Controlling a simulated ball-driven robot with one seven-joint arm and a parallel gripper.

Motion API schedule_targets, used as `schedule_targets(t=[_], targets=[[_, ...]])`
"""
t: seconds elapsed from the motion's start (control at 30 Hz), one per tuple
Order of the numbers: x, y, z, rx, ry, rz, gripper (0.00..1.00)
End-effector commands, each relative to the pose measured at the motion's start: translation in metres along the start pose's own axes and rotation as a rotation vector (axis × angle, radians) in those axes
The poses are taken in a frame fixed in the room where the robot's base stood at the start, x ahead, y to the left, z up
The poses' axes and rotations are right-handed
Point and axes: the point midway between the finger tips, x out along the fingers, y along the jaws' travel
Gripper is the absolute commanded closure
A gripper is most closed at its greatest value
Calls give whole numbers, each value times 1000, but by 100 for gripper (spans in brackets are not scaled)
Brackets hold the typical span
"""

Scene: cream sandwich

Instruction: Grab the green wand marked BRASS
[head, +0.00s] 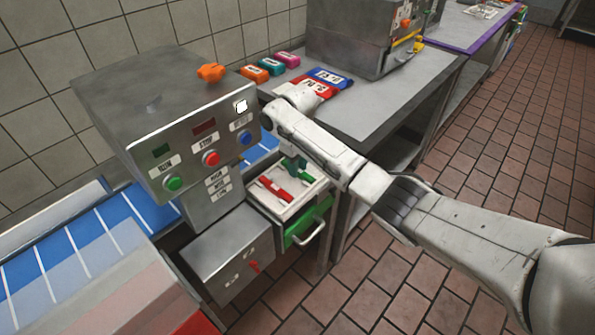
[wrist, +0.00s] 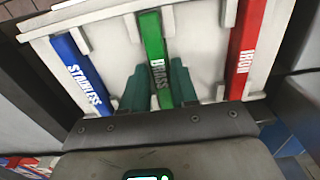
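The green wand marked BRASS (wrist: 156,50) lies in the middle of a white slotted tray (wrist: 210,60) in the wrist view. My gripper (wrist: 159,72) has one dark teal finger on each side of it, close against its edges. I cannot tell whether the fingers press on it. A blue wand marked STAINLESS (wrist: 82,70) lies to its left and a red wand marked IRON (wrist: 245,50) to its right.
A metal control box (head: 165,90) with green, red and blue buttons stands left of my arm. A lower metal box (head: 228,252) is beside the drawer. A steel counter (head: 375,110) behind holds red and blue packets (head: 315,83). The tiled floor at right is open.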

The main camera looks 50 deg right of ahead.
Motion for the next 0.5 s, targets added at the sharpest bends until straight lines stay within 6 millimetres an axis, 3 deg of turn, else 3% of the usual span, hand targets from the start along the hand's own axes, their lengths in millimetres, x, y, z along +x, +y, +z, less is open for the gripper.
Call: schedule_targets(t=[0.27, 0.5], targets=[[0, 0, 0, 0, 0, 0, 99], [0, 0, 0, 0, 0, 0, 100]])
